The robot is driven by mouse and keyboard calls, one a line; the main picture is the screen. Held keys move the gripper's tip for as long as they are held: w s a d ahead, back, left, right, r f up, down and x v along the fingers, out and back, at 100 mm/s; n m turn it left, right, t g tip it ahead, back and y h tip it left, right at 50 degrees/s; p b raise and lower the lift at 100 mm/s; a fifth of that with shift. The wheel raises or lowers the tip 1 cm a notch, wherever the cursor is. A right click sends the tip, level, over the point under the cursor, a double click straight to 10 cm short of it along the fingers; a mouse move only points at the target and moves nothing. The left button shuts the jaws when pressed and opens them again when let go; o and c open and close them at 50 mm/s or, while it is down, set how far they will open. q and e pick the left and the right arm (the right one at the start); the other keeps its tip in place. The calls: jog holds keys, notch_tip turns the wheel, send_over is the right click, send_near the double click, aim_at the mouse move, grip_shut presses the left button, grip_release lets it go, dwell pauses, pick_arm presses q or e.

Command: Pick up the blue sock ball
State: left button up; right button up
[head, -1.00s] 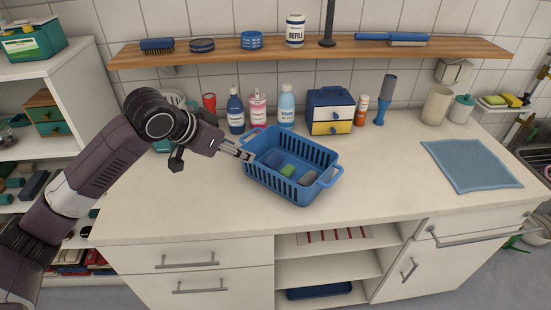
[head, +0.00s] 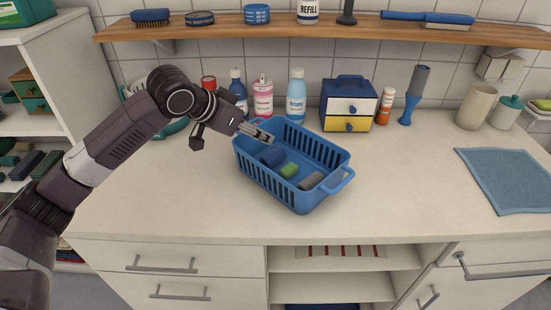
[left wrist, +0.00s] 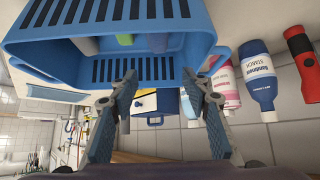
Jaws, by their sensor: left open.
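The blue sock ball (head: 271,157) is a dark blue roll inside the blue basket (head: 318,203), near its left back end. A green roll (head: 289,171) and a grey roll (head: 311,181) lie beside it in a row. My left gripper (head: 268,138) is above the basket's back left rim, open, with nothing between its fingers. In the left wrist view my open fingers (left wrist: 160,92) point towards the basket (left wrist: 200,62), and the rolls show only partly through its opening. My right gripper is not in view.
Bottles (head: 296,95) and a small drawer box (head: 348,106) stand behind the basket. A wooden shelf (head: 290,30) runs above. A blue cloth (head: 508,178) lies at the right. The counter in front of the basket is clear.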

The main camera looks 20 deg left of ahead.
pick_arm(q)
send_near(268, 154)
jog(key=x, duration=1.1)
jog(key=shift+p, duration=0.4)
jog(key=shift+c, duration=0.5)
jog(key=c, duration=0.8)
